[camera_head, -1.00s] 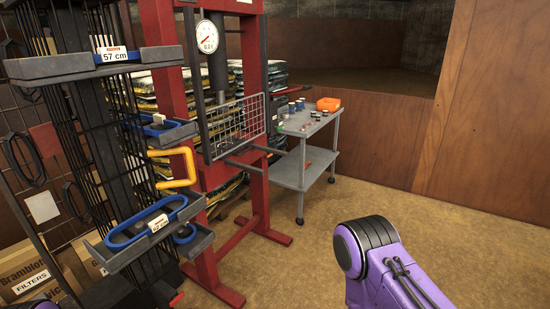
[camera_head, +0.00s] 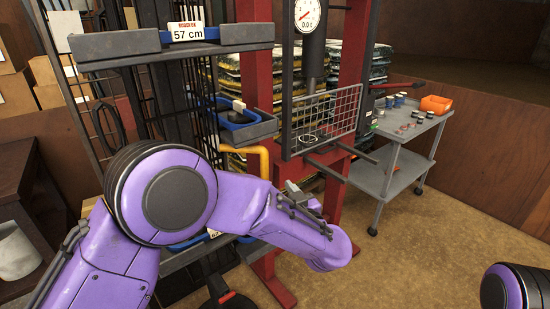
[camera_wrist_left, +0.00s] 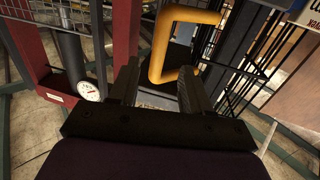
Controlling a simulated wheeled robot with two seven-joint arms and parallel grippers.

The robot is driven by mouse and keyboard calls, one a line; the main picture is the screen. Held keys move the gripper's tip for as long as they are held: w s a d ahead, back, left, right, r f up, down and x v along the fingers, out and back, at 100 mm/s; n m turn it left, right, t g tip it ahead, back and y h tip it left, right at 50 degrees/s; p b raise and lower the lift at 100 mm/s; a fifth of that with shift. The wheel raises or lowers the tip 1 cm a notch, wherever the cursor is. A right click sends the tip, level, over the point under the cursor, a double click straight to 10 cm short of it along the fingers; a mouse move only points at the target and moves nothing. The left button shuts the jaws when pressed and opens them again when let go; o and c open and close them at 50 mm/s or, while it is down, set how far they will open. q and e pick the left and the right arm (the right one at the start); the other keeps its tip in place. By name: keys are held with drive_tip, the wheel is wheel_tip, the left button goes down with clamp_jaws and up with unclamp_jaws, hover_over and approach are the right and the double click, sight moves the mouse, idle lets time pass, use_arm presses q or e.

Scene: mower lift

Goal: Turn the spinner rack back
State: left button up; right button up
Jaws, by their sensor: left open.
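The spinner rack (camera_head: 120,50) is a tall dark wire stand with grey trays, blue loops and a "57 cm" label, at left centre in the head view. A yellow U-shaped handle (camera_head: 264,163) sticks out from its right side, partly hidden by my left arm. In the left wrist view, the handle (camera_wrist_left: 158,50) lies just ahead of my open left gripper (camera_wrist_left: 160,78), its bend between and beyond the fingertips. I cannot tell if they touch. The rack's bars (camera_wrist_left: 240,60) stand to the right there. My right gripper is not in view.
A red press frame (camera_head: 355,70) with a round gauge (camera_head: 307,14) and mesh guard (camera_head: 335,115) stands right of the rack. A grey cart (camera_head: 395,175) with small jars and an orange bin (camera_head: 436,104) is farther right. The floor (camera_head: 430,240) in front is clear.

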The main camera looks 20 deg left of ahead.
sight(267, 169)
use_arm(q)
drive_tip(key=w+a+r, duration=0.1)
drive_tip(key=w+a+r+p, duration=0.1)
drive_tip(key=shift+w+a, duration=0.2)
drive_tip(key=shift+a, duration=0.15)
drive_tip(key=x, duration=0.2)
drive_tip(key=p+x, duration=0.1)
drive_tip(key=x, duration=0.1)
drive_tip(key=p+x, duration=0.1)
drive_tip(key=x, duration=0.1)
drive_tip(key=shift+w+d+f, duration=0.25)
drive_tip(key=shift+w+f, duration=0.05)
drive_tip(key=shift+w+a, duration=0.15)
drive_tip(key=shift+a, duration=0.25)
clamp_jaws()
